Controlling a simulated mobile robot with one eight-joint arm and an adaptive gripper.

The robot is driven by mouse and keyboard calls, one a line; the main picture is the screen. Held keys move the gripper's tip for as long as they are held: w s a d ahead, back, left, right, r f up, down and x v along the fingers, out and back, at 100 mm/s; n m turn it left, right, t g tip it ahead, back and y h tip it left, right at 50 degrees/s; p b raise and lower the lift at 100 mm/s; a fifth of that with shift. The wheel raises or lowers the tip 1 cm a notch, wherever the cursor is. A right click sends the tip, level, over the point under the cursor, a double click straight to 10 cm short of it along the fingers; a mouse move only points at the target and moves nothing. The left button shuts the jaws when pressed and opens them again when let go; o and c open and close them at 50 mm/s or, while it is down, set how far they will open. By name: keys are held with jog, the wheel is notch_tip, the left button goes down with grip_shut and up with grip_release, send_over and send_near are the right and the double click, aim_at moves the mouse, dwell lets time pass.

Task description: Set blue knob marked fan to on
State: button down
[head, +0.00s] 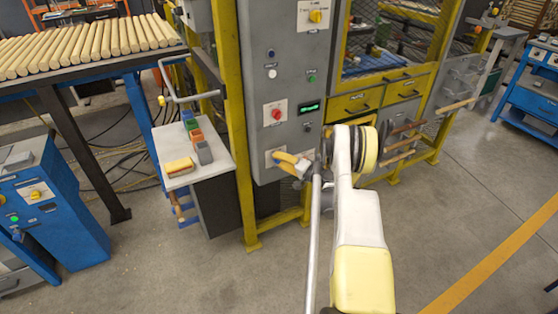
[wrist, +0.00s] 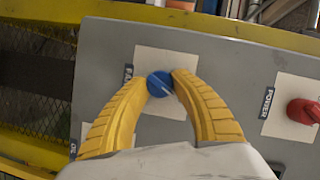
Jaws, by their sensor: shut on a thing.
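The blue knob (wrist: 160,84) sits on a cream plate (wrist: 178,62) on the grey panel in the wrist view. Dark lettering beside it is mostly hidden by a finger; only its first letters show. The yellow fingers of my gripper (wrist: 159,82) are closed around the knob, one on each side. A pale line crosses the knob's face, but its setting cannot be read. In the head view my gripper (head: 300,165) is at the lower part of the grey cabinet (head: 292,85), and the knob is hidden behind it.
A red knob (wrist: 304,111) on a plate marked POWER is to the right in the wrist view. A small table (head: 213,160) with coloured blocks stands left of the cabinet.

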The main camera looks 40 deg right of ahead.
jog(key=shift+a, duration=0.1)
jog(key=c, duration=1)
grip_release()
jog(key=shift+w, duration=0.1)
jog(key=shift+c, duration=0.2)
jog(key=s+d+r, duration=0.1)
jog(key=s, duration=0.6)
jog(key=shift+s, duration=0.25)
